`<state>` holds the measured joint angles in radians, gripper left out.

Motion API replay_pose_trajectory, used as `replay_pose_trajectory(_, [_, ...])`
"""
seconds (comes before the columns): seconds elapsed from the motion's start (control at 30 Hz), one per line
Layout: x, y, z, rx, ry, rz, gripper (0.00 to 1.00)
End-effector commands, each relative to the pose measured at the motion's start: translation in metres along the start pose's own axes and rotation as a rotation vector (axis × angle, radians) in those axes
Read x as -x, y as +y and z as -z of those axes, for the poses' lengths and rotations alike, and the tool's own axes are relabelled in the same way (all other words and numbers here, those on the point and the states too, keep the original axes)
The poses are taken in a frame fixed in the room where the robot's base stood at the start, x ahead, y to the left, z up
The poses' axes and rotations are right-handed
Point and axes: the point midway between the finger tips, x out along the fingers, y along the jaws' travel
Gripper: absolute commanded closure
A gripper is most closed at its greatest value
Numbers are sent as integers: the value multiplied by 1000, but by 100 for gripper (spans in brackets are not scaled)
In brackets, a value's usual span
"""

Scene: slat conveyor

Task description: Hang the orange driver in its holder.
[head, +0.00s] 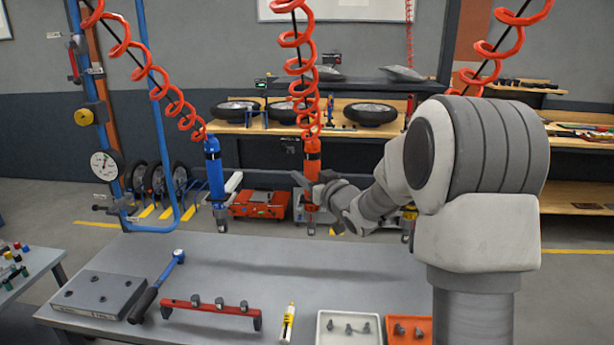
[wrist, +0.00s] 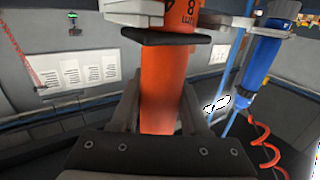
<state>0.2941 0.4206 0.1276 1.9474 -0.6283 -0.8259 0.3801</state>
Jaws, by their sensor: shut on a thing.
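The orange driver (head: 313,160) hangs upright below a red coiled hose, above and behind the grey table. My gripper (head: 322,190) reaches it from the right and is shut around its body. In the wrist view, the orange body (wrist: 165,95) fills the space between my fingers (wrist: 160,110). A dark collar (wrist: 173,38) and pale grey pieces (wrist: 125,10) sit at the driver's end at the top of that view. I cannot tell whether these pieces belong to the holder, and I cannot make out the holder clearly in the head view.
A blue driver (head: 214,170) hangs to the left, also in the wrist view (wrist: 262,60).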

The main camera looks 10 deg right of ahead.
Motion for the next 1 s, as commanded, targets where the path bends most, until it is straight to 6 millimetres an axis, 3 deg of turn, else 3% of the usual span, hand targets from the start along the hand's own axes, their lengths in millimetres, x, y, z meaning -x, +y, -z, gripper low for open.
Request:
replay_pose_trajectory(0.57, [0,0,-4,1,5,0,100])
replay_pose_trajectory(0.6, [0,0,-4,1,5,0,48])
replay_pose_trajectory(0.77, [0,0,-4,1,3,0,20])
replay_pose_trajectory(1.0, [0,0,-8,-1,-4,0,20])
